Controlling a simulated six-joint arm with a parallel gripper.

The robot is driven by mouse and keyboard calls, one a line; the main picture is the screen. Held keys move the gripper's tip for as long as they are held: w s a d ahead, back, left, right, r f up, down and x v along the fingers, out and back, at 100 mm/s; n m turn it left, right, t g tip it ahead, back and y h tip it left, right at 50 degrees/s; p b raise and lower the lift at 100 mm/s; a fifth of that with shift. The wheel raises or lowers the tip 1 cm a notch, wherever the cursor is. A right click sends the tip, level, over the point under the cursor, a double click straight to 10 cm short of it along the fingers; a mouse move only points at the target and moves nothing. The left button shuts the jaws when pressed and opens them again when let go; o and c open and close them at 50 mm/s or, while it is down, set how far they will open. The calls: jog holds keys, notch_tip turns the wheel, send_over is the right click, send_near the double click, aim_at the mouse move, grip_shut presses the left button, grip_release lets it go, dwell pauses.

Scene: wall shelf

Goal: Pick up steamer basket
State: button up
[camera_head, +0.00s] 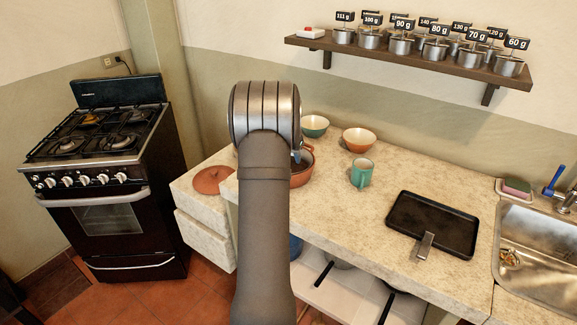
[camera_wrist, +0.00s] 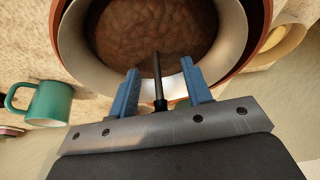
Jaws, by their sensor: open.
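The steamer basket (camera_wrist: 215,75) appears to be the pale metal ring inside a terracotta pot (camera_wrist: 258,12), with a brown textured surface within it. A thin black rod (camera_wrist: 157,75), which looks like its handle, extends toward me between my two blue fingers. My gripper (camera_wrist: 162,88) is open, with one finger on each side of the rod and a gap on both sides. The fingertips overlap the near rim in the picture; I cannot tell whether they touch it.
A teal mug (camera_head: 362,173) stands right of the pot; it also shows in the wrist view (camera_wrist: 48,102). Two bowls, teal (camera_head: 314,126) and orange (camera_head: 358,139), stand behind. A terracotta lid (camera_head: 211,180) lies left. A black pan (camera_head: 432,222) and sink (camera_head: 540,243) are right.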

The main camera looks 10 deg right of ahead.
grip_shut()
jog(key=shift+r, duration=0.15)
